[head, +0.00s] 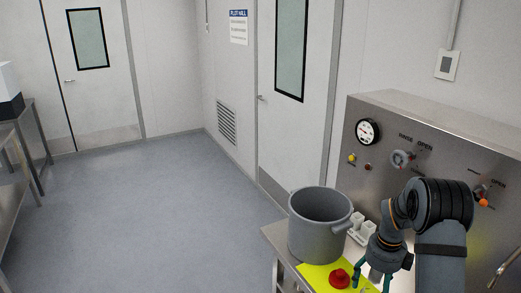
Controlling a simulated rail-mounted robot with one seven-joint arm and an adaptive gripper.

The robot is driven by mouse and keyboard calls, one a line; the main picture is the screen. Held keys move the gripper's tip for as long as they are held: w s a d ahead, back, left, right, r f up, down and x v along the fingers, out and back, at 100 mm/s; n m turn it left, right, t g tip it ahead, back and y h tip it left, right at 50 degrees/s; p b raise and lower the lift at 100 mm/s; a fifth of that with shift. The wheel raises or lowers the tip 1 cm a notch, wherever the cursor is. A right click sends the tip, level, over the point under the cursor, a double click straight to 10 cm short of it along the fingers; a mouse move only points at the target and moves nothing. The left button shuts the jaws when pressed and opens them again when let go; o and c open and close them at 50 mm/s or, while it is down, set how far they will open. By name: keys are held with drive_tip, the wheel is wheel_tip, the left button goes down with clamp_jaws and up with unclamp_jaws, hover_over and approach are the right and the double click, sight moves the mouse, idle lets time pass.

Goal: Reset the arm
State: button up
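My arm reaches in from the lower right of the head view and bends down towards the table. My gripper (373,283) points downward over the right part of a yellow-green mat (318,272). Its two teal fingers stand apart, and I see nothing between them. The fingertips are close to the bottom edge of the picture, so their exact height above the mat is hard to tell. A red knob-like object (339,278) sits on the mat just left of the gripper, apart from the fingers as far as I can see.
A grey open pot (313,235) stands on the metal table left of the gripper. Small white items (361,231) lie between pot and panel. A steel panel (385,130) with a gauge (368,131) and valve knobs (401,158) rises behind my arm. The floor (150,210) at left is clear.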

drive_tip(key=shift+r, duration=0.55)
